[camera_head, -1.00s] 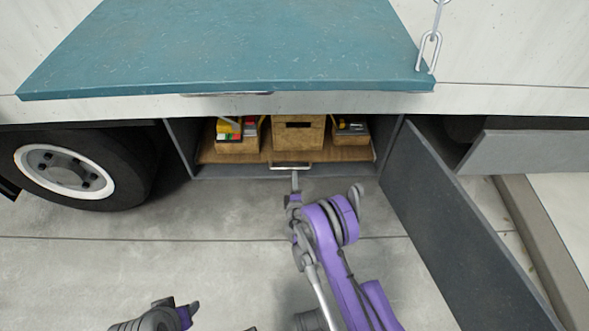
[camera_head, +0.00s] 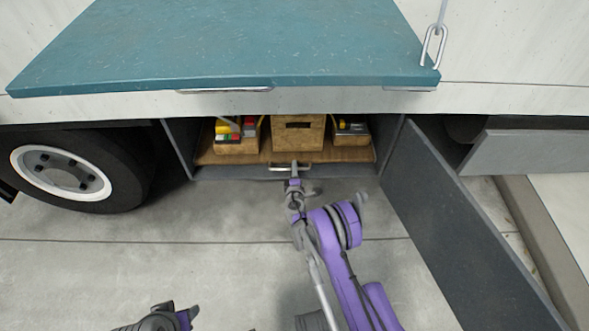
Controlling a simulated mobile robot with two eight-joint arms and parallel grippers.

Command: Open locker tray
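The locker under the truck stands open, its grey door (camera_head: 460,225) swung out to the right. Inside is a wooden tray (camera_head: 350,155) with a metal handle (camera_head: 310,167) along its front edge. My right gripper (camera_head: 294,172) is at the handle's left part, in front of the tray. Its fingers are too small to tell whether they are closed around the handle. My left gripper (camera_head: 185,314) is low in the picture, well away from the locker, and its fingers cannot be made out clearly.
The tray carries a box of colourful items (camera_head: 236,138), a middle wooden box (camera_head: 298,135) and a right box (camera_head: 351,134). A teal panel (camera_head: 220,45) juts out above the locker. A wheel (camera_head: 75,175) stands at left. The concrete floor before the locker is clear.

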